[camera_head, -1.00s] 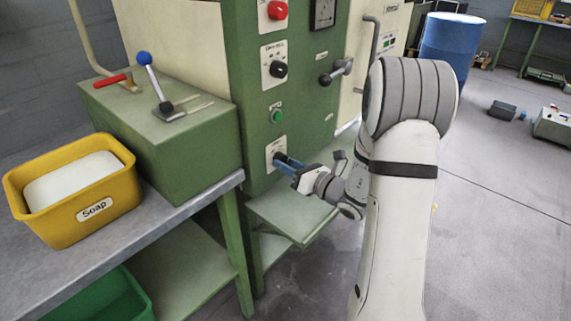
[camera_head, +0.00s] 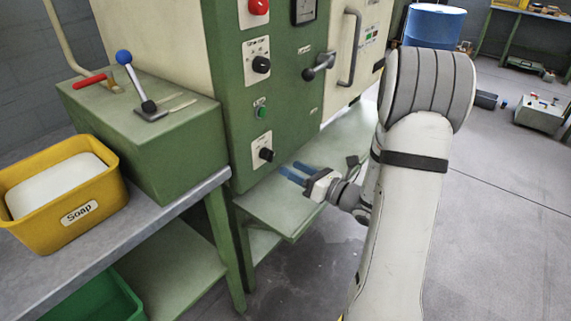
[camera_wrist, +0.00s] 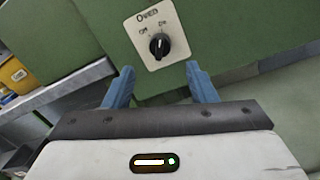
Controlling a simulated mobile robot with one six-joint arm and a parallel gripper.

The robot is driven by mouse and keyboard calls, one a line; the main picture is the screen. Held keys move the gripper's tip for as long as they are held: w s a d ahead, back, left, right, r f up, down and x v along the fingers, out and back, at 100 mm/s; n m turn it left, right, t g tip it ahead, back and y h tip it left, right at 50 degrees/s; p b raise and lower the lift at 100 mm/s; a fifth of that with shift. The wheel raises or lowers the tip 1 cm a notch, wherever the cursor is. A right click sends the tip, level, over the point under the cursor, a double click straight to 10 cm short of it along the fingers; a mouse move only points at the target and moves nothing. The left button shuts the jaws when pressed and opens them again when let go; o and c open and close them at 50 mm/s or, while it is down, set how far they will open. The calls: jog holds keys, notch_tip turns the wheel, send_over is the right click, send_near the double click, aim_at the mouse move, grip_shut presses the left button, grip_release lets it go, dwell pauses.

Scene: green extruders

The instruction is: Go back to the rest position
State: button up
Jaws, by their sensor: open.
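My gripper (camera_head: 292,175) is open, with two blue fingers apart and nothing between them. In the head view it is in front of the green machine's lower panel, to the right of and below a black rotary knob (camera_head: 265,154) on a white plate. In the wrist view the same knob (camera_wrist: 159,45) sits beyond and between the fingertips, not touched, on a plate with a label that seems to read "Oven". Its pointer stands about upright. My arm reaches in from the lower right of the head view.
The green machine (camera_head: 222,100) also carries a red button (camera_head: 258,6), another black knob (camera_head: 261,64), a green button (camera_head: 261,113) and a handle (camera_head: 319,66). A yellow soap bin (camera_head: 110,195) stands on the left bench. Open floor lies right, with a blue barrel (camera_head: 433,27) behind.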

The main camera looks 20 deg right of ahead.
jog(key=shift+s+d, duration=0.15)
jog(key=shift+s, duration=0.05)
dwell(0.3)
jog(key=s+a+r+n+g+p, duration=0.95)
jog(key=s+a+n+g, duration=0.55)
jog(key=n, duration=0.4)
jog(key=s+d+r+n+t+h+p, duration=0.3)
jog(key=s+d+r+n+h+p, duration=0.2)
jog(key=d+r+n+h, duration=0.4)
jog(key=s+r+n+h, duration=0.1)
jog(key=n+h, duration=0.1)
jog(key=n, duration=0.2)
jog(key=shift+s+d+p, duration=0.15)
jog(key=shift+s+p, duration=0.25)
jog(key=shift+r, duration=0.1)
